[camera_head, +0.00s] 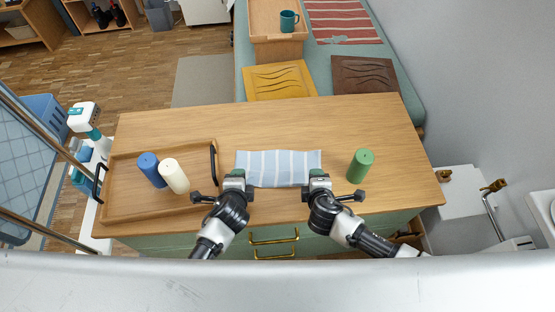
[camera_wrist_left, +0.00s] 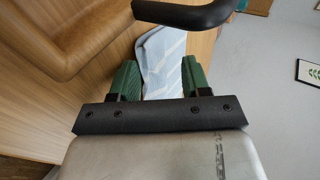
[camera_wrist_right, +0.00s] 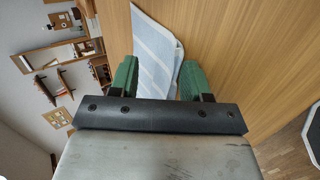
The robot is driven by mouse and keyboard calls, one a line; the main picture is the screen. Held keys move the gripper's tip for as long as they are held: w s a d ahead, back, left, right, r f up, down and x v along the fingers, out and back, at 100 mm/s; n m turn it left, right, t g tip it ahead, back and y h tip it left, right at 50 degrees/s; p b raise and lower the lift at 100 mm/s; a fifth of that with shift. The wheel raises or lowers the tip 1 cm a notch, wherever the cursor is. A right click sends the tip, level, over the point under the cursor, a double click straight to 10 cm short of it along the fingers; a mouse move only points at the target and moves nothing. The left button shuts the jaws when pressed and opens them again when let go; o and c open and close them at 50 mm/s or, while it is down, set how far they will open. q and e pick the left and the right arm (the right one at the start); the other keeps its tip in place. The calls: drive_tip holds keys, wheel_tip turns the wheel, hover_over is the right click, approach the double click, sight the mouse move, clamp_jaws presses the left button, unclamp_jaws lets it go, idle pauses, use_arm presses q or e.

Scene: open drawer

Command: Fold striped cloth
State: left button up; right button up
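The striped cloth (camera_head: 278,167), pale blue with white stripes, lies spread on the wooden counter. Its near edge looks slightly wavy. My left gripper (camera_head: 235,176) is at its near left corner and my right gripper (camera_head: 318,177) is at its near right corner. In the left wrist view the cloth (camera_wrist_left: 162,62) shows between the two parted green fingers. In the right wrist view the cloth (camera_wrist_right: 153,60) also shows between parted green fingers. Both grippers look open; whether the fingers touch the cloth cannot be told.
A wooden tray (camera_head: 122,207) with black handles stands left of the cloth, holding a blue cylinder (camera_head: 151,169) and a cream cylinder (camera_head: 174,176). A green cylinder (camera_head: 360,165) stands to the right. The counter (camera_head: 270,122) behind the cloth is clear.

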use_arm(q)
drive_tip(key=s+r, duration=0.6)
drive_tip(key=r, duration=0.3)
use_arm(e)
drive_tip(key=s+r, duration=0.6)
drive_tip(key=r, duration=0.3)
